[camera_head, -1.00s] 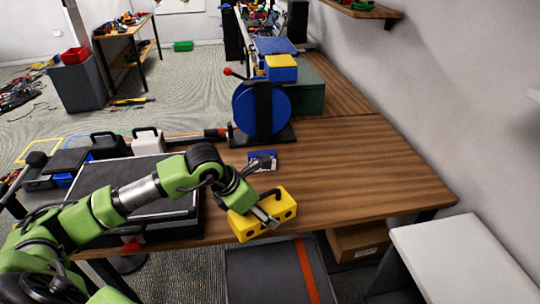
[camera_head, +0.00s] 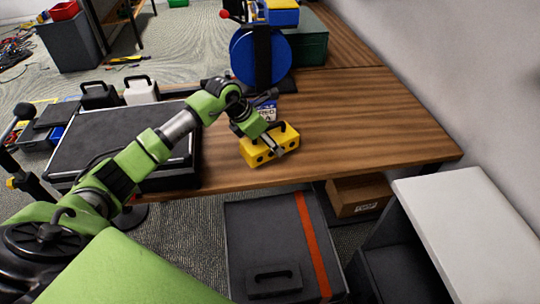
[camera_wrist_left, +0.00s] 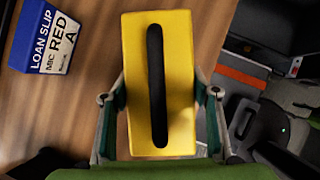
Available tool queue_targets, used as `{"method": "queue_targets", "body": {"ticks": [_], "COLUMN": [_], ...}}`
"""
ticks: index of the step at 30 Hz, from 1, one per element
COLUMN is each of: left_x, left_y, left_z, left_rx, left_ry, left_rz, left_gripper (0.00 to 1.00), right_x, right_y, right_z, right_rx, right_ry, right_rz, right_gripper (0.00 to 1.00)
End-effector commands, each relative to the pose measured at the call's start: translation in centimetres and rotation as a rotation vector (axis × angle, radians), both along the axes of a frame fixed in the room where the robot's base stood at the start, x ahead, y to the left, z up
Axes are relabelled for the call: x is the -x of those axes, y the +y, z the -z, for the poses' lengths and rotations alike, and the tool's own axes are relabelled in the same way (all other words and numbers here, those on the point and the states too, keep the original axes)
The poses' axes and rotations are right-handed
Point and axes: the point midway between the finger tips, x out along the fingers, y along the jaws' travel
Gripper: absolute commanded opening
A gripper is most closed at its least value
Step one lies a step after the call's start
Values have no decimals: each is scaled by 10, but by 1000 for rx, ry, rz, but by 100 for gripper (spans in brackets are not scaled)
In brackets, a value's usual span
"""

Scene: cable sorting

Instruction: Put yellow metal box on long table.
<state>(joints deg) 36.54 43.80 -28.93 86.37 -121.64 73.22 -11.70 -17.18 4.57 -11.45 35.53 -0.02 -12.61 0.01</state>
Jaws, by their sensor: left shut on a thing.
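The yellow metal box (camera_head: 258,150) has dark round holes on its side and a dark handle or slot on top. It is at the front edge of the long wooden table (camera_head: 360,125). My left gripper (camera_head: 268,142) is over the box. In the left wrist view the yellow box (camera_wrist_left: 177,60) sits between the two fingers of my left gripper (camera_wrist_left: 160,115), which are shut on it. I cannot tell whether the box touches the tabletop. My right gripper is not in view.
A blue and white loan slip box (camera_wrist_left: 45,40) stands behind the yellow box. A black case (camera_head: 75,150) lies at the left of the table, a blue reel (camera_head: 250,58) at the back. The table's right part is clear. A dark case with an orange stripe (camera_head: 305,235) is below the front edge.

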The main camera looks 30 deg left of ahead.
Motion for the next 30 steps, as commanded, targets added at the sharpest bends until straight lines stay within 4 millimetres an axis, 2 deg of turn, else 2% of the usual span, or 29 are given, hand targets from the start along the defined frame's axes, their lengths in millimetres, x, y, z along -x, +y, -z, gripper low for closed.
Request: {"method": "queue_targets", "body": {"ticks": [1,8,11,16,29,30], "left_x": [-5,-11,-16,-16,-16,-14], "left_y": [1,3,5,4,5,5], "left_z": [4,10,19,45,50,51], "left_rx": [3,2,2,4,1,0], "left_ry": [-8,-7,-7,-3,-5,0], "left_rz": [-2,-1,-2,-1,0,0], "left_gripper": [11,11,11,11,11,65], "right_x": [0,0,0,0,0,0], "right_y": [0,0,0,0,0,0], "right_z": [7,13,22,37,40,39], "right_rx": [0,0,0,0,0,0], "right_ry": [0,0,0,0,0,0], "right_rz": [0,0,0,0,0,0], "right_gripper": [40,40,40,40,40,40]}}
